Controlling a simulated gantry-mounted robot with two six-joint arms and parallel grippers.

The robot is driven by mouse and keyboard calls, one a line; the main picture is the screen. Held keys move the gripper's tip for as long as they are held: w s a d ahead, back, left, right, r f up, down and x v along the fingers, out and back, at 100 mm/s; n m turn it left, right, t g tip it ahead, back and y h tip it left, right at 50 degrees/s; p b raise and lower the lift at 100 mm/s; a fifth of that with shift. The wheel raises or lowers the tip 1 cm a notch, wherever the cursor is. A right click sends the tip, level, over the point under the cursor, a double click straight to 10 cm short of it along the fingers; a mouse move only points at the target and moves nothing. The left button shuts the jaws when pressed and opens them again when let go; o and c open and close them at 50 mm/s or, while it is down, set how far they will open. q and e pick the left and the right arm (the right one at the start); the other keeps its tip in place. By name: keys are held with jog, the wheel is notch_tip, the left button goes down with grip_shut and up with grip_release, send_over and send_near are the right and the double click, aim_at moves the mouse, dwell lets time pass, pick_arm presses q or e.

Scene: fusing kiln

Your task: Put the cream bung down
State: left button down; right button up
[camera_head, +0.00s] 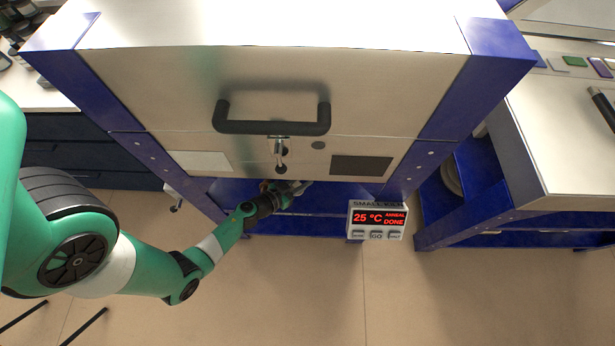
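My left arm reaches in from the left, and its gripper (298,187) is below the front of the kiln (180,95), over the blue lower shelf. The gripper is small and partly shaded, so I cannot tell whether its fingers are open or shut. A pale grey bit shows at its tip, but I cannot tell whether this is a finger or something held. I cannot make out the cream bung anywhere. A small dark round spot (318,145) is on the kiln front, right of the latch (281,152). My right gripper is out of view.
The kiln has a black bar handle (272,127) and a blue frame. A controller (377,219) at its lower right reads 25 °C, ANNEAL DONE. A bench (560,150) with coloured tiles stands at right. The floor (330,300) in front is clear.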

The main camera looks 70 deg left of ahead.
pick_arm(q)
jog(key=shift+w+a, duration=0.2)
jog(key=shift+w, duration=0.35)
jog(key=shift+w+a, duration=0.15)
jog(key=shift+w, duration=0.35)
notch_tip(320, 180, down, 4)
jog(key=b, duration=0.4)
jog(key=shift+s+r, duration=0.1)
jog(key=shift+r, duration=0.1)
jog(key=shift+f, duration=0.2)
jog(key=c, duration=0.7)
grip_release()
jog(key=shift+r, duration=0.1)
